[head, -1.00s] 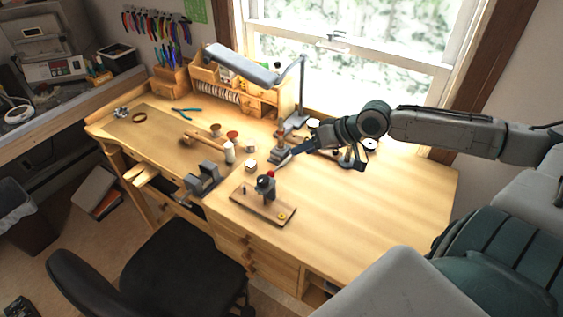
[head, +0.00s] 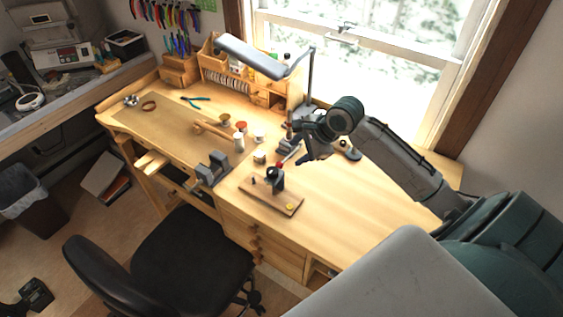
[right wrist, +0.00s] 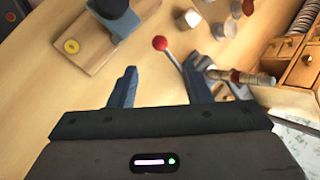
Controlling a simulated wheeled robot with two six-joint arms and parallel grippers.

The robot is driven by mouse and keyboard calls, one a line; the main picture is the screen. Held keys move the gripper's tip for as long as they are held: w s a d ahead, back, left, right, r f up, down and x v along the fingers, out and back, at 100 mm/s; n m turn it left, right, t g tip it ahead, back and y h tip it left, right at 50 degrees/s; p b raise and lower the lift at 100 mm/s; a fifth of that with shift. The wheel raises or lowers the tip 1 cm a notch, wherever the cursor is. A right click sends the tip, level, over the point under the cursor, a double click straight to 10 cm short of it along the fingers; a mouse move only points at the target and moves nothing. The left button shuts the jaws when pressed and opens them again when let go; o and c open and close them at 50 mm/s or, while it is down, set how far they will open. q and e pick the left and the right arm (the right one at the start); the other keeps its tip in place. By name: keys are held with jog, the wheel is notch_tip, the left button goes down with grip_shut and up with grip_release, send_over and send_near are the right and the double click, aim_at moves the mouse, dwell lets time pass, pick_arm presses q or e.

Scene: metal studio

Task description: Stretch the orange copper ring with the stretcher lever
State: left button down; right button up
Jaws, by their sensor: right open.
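My right gripper (head: 303,159) is open over the workbench. In the right wrist view its two fingers (right wrist: 160,82) are spread with nothing between them. A red ball knob (right wrist: 159,43) on a thin metal lever lies just beyond the fingertips; the rod runs down towards the right finger. The knob also shows in the head view (head: 279,166). Beside the right finger, a stepped rod (right wrist: 257,79) carries a reddish band (right wrist: 235,76); I cannot tell whether this band is the copper ring. The stretcher's body is partly hidden by the gripper. My left gripper is out of view.
A wooden base (head: 258,195) with a dark upright fixture and a yellow disc (head: 290,206) stands near the front edge. A grey vise (head: 214,168), mallet (head: 212,130) and small containers are left. A lamp (head: 250,55) overhangs the back.

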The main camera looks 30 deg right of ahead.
aim_at(281, 163)
jog(key=p+x, duration=0.2)
jog(key=x, duration=0.7)
jog(key=shift+a+p, duration=0.1)
jog(key=shift+p, duration=0.2)
jog(key=shift+w+a+f, duration=0.1)
jog(key=shift+w+f, duration=0.2)
jog(key=shift+f, duration=0.2)
grip_shut()
